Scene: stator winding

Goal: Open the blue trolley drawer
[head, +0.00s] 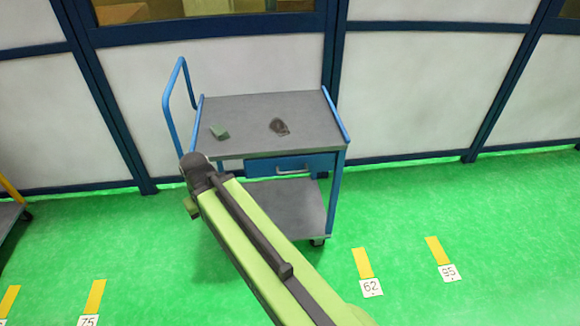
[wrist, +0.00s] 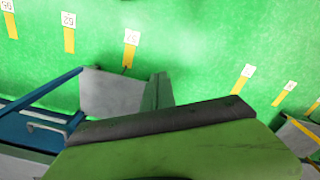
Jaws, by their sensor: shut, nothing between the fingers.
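The blue trolley (head: 262,103) stands against the wall panels in the head view, with a grey top. Its blue drawer (head: 262,167) sits under the top and looks closed, with a pale bar handle (head: 293,171) on its front. My arm crosses in front of the trolley's left side, its wrist left of the drawer, and hides part of the lower shelf. In the wrist view, my gripper (wrist: 157,90) shows as two fingers close together, shut and empty, beside the trolley's grey lower shelf (wrist: 108,92).
A small green block (head: 219,132) and a dark lump (head: 279,127) lie on the trolley top. A blue push handle (head: 172,100) rises at its left. Another trolley's corner (head: 8,216) shows at the left edge. The green floor is clear around, with numbered yellow markings.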

